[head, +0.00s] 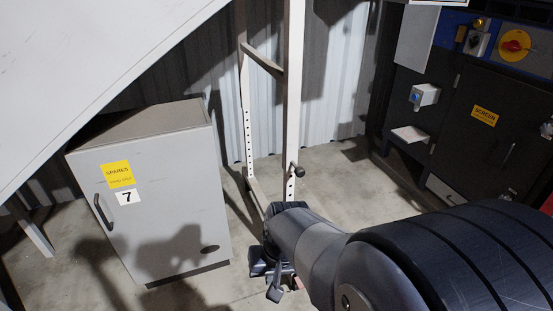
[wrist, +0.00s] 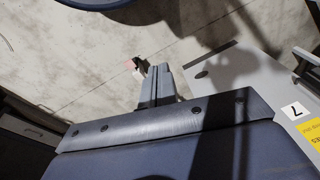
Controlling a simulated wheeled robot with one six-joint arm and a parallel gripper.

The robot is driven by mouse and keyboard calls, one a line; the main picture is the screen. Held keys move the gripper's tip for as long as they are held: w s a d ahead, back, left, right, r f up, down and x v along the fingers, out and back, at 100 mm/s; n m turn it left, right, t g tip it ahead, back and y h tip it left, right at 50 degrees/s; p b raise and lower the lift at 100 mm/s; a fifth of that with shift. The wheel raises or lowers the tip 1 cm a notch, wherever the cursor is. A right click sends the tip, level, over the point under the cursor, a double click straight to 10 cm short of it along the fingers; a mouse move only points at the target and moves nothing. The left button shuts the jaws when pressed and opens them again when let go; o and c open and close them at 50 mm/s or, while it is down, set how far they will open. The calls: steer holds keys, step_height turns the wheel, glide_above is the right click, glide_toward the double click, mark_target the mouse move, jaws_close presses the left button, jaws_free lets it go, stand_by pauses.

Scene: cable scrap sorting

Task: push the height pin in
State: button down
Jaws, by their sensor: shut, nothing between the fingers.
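The height pin (head: 298,170) has a dark round knob and sticks out from the lower part of a white upright post (head: 293,90) in the head view. A row of holes runs down the frame's posts. My gripper (head: 279,290) is low over the floor, below and left of the pin in the picture and apart from it. Its fingers are closed together and empty; they also show in the wrist view (wrist: 156,72). The pin cannot be made out in the wrist view. How deep the pin sits cannot be told.
A grey spares cabinet (head: 165,205) marked 7 stands left of my gripper; it also shows at the right of the wrist view (wrist: 235,75). A dark screen machine (head: 470,150) stands at the right. A sloping white panel (head: 80,70) fills the upper left. Concrete floor lies between.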

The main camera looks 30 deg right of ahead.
steer(key=w+d+r+m+t+y, duration=0.1)
steer(key=w+d+r+m+t, duration=0.1)
steer(key=w+d+m, duration=0.3)
steer(key=m+t+h, duration=0.3)
steer(key=m+t, duration=0.2)
steer(key=m, duration=0.6)
glide_toward(300, 172)
step_height(300, 172, down, 6)
steer(key=shift+w+d+f+p, duration=0.15)
steer(key=shift+w+p, duration=0.15)
steer(key=shift+w, duration=0.35)
steer(key=shift+w+d+p, duration=0.2)
steer(key=shift+w+p, duration=0.15)
steer(key=shift+w, duration=0.25)
steer(key=shift+w+d+f+p, duration=0.15)
steer(key=shift+w+p, duration=0.15)
steer(key=shift+w, duration=0.35)
